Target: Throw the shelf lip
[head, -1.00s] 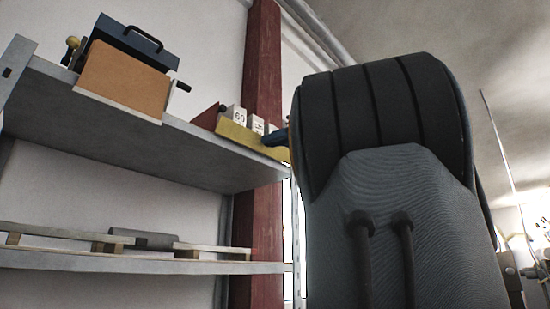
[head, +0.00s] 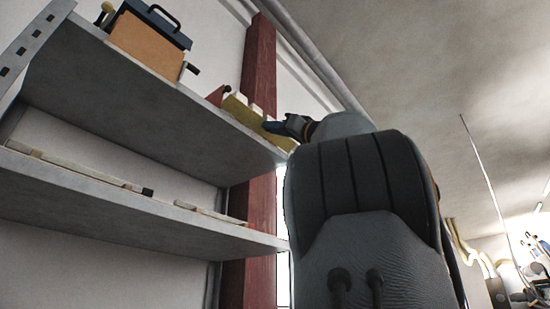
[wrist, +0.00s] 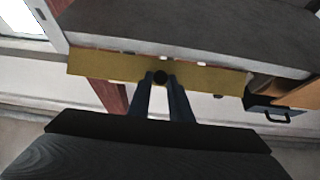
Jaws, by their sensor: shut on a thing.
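The shelf lip is a long yellow strip (head: 242,109) at the right end of the upper shelf's front edge. It crosses the wrist view (wrist: 215,77) along the shelf. A round black knob (wrist: 160,77) sits on the lip near its middle. My gripper (head: 272,127) reaches up to the lip from the right. In the wrist view, its two dark blue fingers (wrist: 160,84) are shut on the knob, one on each side. The knob itself is hidden by the fingers in the head view.
The grey upper shelf (head: 150,110) also holds a dark blue toolbox (head: 158,27) and an orange-brown panel (head: 146,46) at left. Pale blocks (head: 236,97) stand behind the lip. A lower shelf (head: 110,195) and a red column (head: 262,75) are close by.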

